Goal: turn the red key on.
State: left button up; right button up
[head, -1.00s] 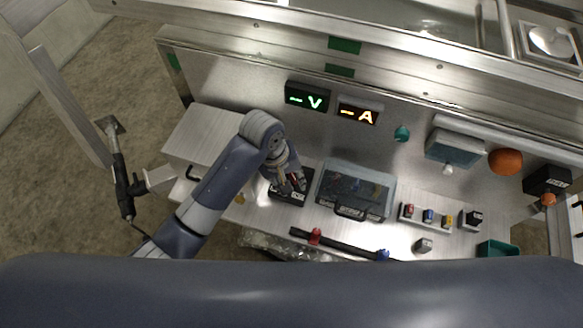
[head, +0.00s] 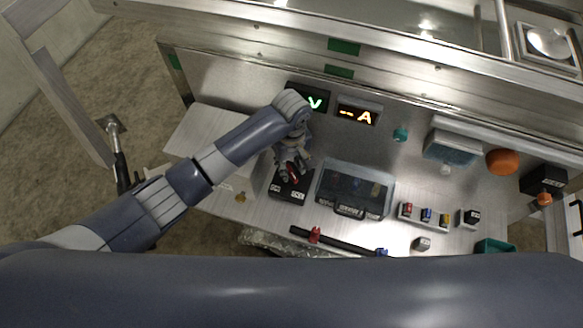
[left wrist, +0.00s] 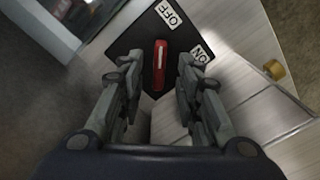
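The red key (left wrist: 160,64) stands on a black switch box (left wrist: 120,48) with white OFF and ON labels. In the left wrist view its long side points roughly toward the OFF label (left wrist: 168,13), and the ON label (left wrist: 200,55) lies to its right, partly hidden by a finger. My left gripper (left wrist: 158,78) is open, with one finger on each side of the key and gaps showing between. In the head view the left gripper (head: 288,168) is over the back of the box (head: 288,193), and the key (head: 293,173) shows between its fingers. My right gripper is not in view.
A clear-lidded case (head: 352,192) stands close to the right of the box. Voltage (head: 315,101) and current (head: 357,115) displays are on the panel behind. A black bar with red and blue clamps (head: 335,243) lies in front. A yellow object (head: 240,197) is at left.

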aim_at(292, 175)
pick_arm(q)
jog(key=shift+f, duration=1.2)
grip_shut()
